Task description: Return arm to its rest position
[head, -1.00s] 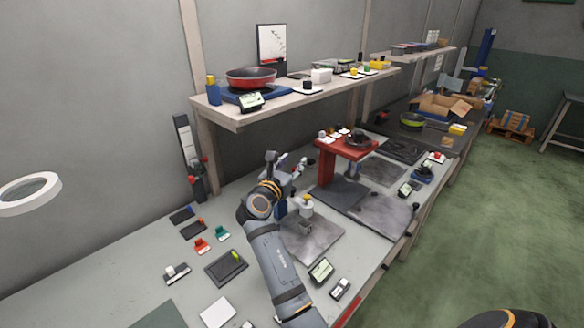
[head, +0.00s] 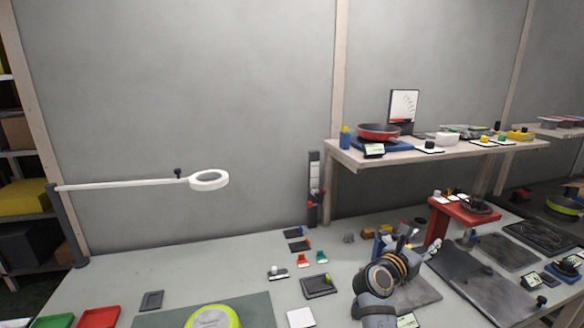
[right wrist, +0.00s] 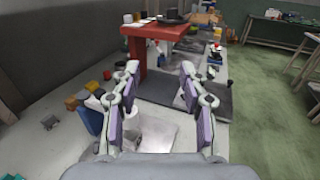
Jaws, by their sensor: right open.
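My right arm reaches over the workbench at the lower right of the head view, its wrist with orange rings in front. My right gripper (head: 424,243) points away toward the red stand (head: 438,222). In the right wrist view, the gripper (right wrist: 160,80) has its two purple-padded fingers well apart and nothing held between them. A grey metal plate (right wrist: 160,135) lies below the fingers. A white cylindrical thing (right wrist: 133,118) stands behind the left finger, partly hidden. My left gripper is not in view.
A shelf (head: 450,154) with a red pan (head: 378,132) hangs over the bench at the right. A ring lamp (head: 209,179) reaches out at the left. A green-rimmed pan (head: 212,318) sits at the front edge. Small parts lie left of my arm; the bench's left-middle is mostly clear.

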